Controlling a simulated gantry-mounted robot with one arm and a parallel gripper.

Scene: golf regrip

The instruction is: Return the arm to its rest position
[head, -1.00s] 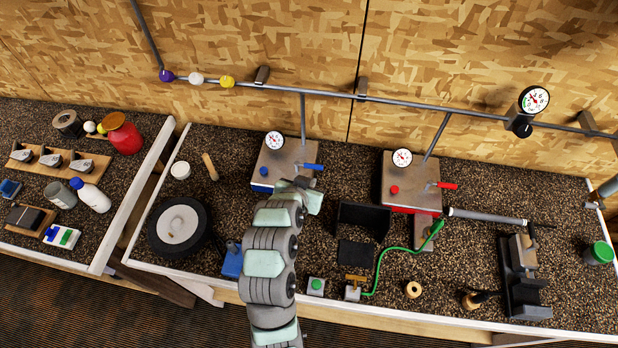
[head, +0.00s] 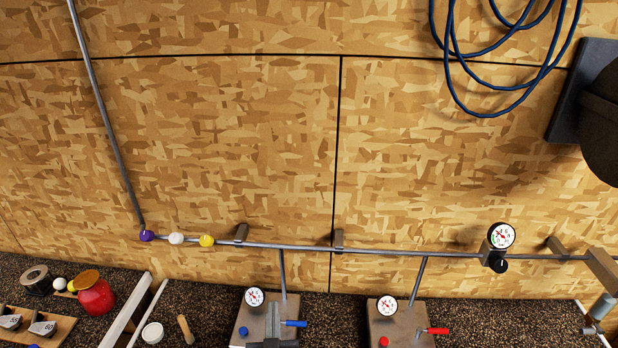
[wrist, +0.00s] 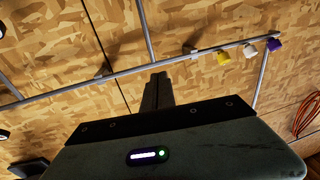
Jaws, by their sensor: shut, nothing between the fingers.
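The rest of my arm is below the head view and hidden.
A metal pipe (head: 380,250) runs along the wooden wall (head: 220,150), with a gauge (head: 501,236) at right. A second box with a red lever (head: 437,331) stands right of my gripper. Blue hose (head: 453,80) hangs upper right. Most of the bench is out of view.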

